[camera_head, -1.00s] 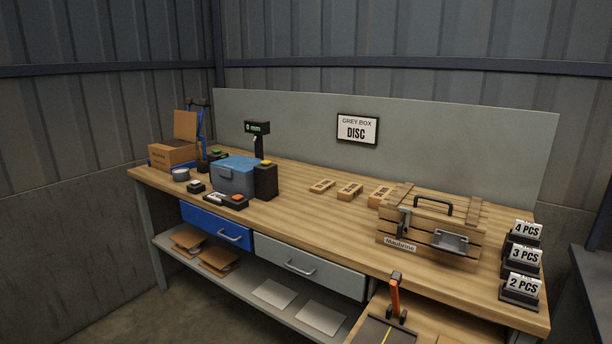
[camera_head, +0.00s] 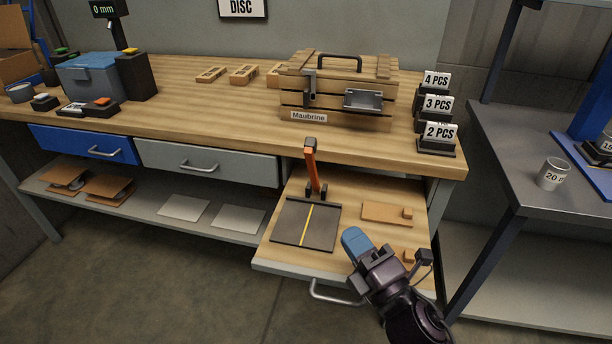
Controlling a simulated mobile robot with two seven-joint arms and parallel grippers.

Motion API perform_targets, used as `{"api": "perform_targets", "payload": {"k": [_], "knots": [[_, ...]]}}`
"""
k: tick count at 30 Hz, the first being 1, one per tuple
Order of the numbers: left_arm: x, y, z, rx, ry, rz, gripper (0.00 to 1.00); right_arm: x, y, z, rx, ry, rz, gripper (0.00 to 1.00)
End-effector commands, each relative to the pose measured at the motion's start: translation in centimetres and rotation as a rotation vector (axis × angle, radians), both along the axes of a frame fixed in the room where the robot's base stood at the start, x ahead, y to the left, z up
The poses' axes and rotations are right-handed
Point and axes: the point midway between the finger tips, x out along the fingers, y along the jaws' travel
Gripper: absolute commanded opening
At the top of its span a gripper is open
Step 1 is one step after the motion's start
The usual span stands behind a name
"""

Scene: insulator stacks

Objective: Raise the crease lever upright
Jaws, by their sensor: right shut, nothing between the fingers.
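The crease lever (camera_head: 312,170) is orange with a dark knob at its top. It stands up from a dark hinge at the back edge of the crease plate (camera_head: 290,226), leaning slightly. The plate is dark with a yellow line and lies on a pulled-out wooden board (camera_head: 350,192). My right gripper (camera_head: 353,238), with blue fingertips, is shut and empty over the front of the board, right of the plate. It is apart from the lever, in front of it and to the right. My left gripper is out of view.
A wooden block (camera_head: 385,214) lies on the board right of the plate. A wooden crate (camera_head: 338,85) and number signs (camera_head: 438,132) stand on the bench behind. A grey table (camera_head: 540,140) with a cup (camera_head: 552,174) stands at the right.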

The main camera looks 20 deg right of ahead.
Motion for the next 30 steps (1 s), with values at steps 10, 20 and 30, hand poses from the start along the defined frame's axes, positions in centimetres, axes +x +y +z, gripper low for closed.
{"api": "perform_targets", "payload": {"k": [10,20,30], "knots": [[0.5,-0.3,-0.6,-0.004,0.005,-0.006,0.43,1.9,1.8,1.5,-0.213,-0.128,0.001,0.0],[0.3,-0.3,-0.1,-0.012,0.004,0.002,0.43,6.0,2.8,3.3,-0.21,-0.13,0.001,0.0],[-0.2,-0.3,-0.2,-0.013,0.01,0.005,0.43,10.7,4.1,4.9,-0.209,-0.127,0.0,0.0]]}}
